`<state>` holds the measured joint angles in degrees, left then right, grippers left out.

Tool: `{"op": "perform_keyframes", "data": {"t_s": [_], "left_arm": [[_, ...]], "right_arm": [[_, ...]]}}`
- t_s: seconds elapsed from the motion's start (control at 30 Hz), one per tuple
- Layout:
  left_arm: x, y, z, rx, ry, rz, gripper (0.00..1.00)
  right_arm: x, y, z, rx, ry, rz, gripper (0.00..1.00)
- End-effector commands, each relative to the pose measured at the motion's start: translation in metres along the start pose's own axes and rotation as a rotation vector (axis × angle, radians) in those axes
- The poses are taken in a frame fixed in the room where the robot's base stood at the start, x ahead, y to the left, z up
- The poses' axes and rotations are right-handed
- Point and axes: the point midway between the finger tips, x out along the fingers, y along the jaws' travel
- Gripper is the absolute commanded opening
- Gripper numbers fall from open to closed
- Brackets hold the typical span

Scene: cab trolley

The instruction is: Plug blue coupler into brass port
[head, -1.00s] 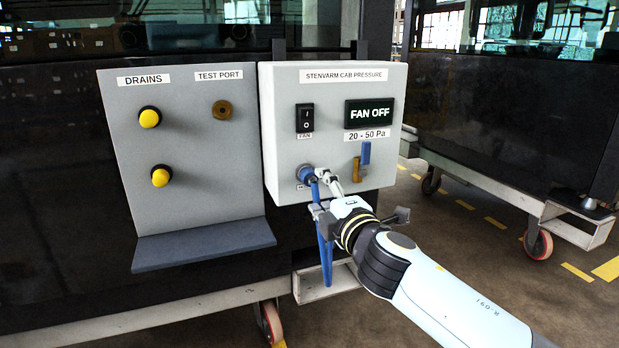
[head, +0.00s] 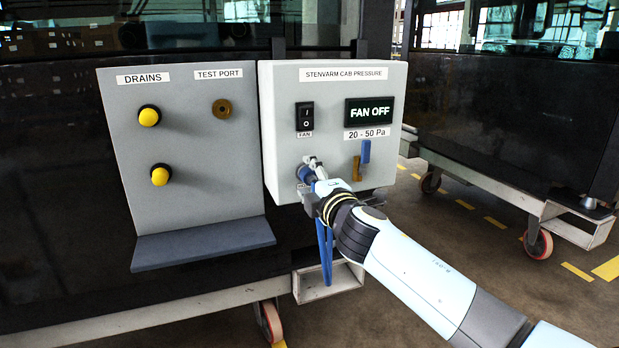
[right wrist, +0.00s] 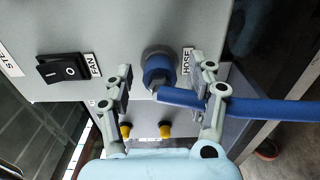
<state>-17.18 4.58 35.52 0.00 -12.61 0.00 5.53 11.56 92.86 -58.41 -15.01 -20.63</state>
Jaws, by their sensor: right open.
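The blue coupler (head: 304,174) sits on the lower left front of the white control box; in the right wrist view the coupler (right wrist: 158,68) sits in a grey round fitting beside a HOSE label. A blue hose (head: 324,250) hangs down from it. The brass port (head: 222,109) is on the grey panel under the TEST PORT label, with nothing in it. My right gripper (head: 313,165) is at the coupler, open. In the right wrist view its fingers (right wrist: 165,85) stand on either side of the coupler, and the hose runs past the right finger. My left gripper is not in view.
The white box (head: 285,95) carries a fan switch (head: 305,117), a FAN OFF display (head: 370,111) and a small blue and brass part (head: 361,160). Two yellow drain knobs (head: 150,117) stick out of the grey panel (head: 190,200), which has a ledge (head: 205,243) below.

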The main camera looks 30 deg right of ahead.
Motion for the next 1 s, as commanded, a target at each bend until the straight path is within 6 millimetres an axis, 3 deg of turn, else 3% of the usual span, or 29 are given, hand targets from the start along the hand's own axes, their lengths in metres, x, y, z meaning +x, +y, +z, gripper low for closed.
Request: {"op": "perform_keyframes", "data": {"t_s": [0.83,1.0], "left_arm": [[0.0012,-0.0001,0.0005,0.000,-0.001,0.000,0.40],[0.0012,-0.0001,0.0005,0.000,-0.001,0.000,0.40]], "right_arm": [[-0.0002,0.0002,0.0001,-0.001,0.000,0.000,0.57],[-0.0002,0.0002,0.0001,0.000,0.000,0.000,0.37]]}}
